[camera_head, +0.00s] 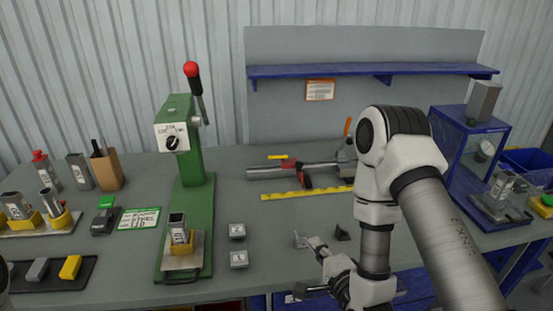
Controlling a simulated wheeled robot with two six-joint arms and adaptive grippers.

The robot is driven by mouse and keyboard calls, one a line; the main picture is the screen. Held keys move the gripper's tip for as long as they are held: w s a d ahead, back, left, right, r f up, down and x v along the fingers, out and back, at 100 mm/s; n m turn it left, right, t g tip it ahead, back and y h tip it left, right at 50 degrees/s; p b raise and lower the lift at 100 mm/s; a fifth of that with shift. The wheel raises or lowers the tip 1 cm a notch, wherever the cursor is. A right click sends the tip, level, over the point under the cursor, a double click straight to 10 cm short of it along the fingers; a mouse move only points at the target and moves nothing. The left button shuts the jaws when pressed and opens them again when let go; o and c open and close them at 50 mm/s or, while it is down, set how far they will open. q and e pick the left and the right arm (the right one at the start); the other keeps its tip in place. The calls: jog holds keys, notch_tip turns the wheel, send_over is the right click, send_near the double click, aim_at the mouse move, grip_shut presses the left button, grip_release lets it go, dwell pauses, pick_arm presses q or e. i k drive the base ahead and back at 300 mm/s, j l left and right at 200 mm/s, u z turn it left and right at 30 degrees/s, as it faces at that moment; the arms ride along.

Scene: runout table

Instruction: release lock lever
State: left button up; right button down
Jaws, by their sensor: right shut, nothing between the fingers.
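No part is marked as the lock lever, and I cannot tell which one it is. A green press (190,160) stands left of centre with a red-knobbed lever (194,80) pointing up. A red and black handle (303,177) sits on a grey bar fixture (265,173) at the back middle, and an orange handle (347,126) rises at its right end. My left gripper is not in view.
A yellow strip (300,195) lies before the bar. Two small grey blocks (238,259) lie right of the press. A blue-framed cabinet (462,150) stands at right. Trays and containers fill the left. My right arm covers much of the right side.

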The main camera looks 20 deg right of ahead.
aim_at(287, 159)
jog(key=i+l, duration=0.2)
jog(key=i, duration=0.3)
jog(key=i+l, duration=0.15)
jog(key=i, duration=0.3)
